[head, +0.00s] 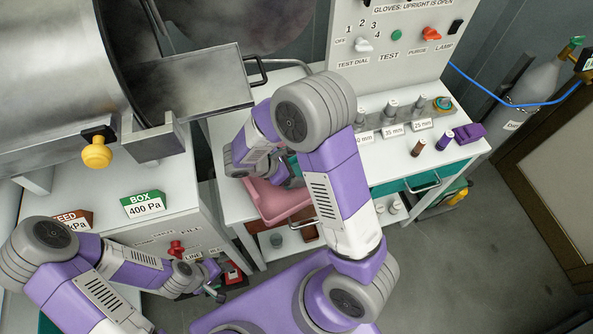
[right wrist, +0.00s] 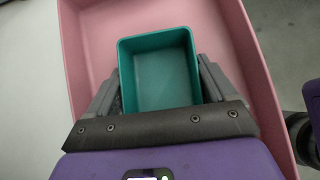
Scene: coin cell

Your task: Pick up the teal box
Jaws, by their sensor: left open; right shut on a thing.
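The teal box (right wrist: 160,72) is a small open-topped, empty bin in the right wrist view. It is inside or just above the larger pink tray (right wrist: 85,40); I cannot tell whether it touches the tray's floor. My right gripper (right wrist: 158,85) has a finger on each side of the box and is shut on it. In the head view the pink tray (head: 272,203) is on the white bench, and my right arm hides most of the box. My left gripper (head: 219,290) is open and empty, low beside the front of the left cabinet.
A metal chamber with an open drawer-like tray (head: 195,85) stands at the left. A control panel (head: 395,45) rises behind the bench. Labelled posts (head: 391,107), a purple block (head: 468,133) and small cylinders stand on the bench's right. Open floor lies at the lower right.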

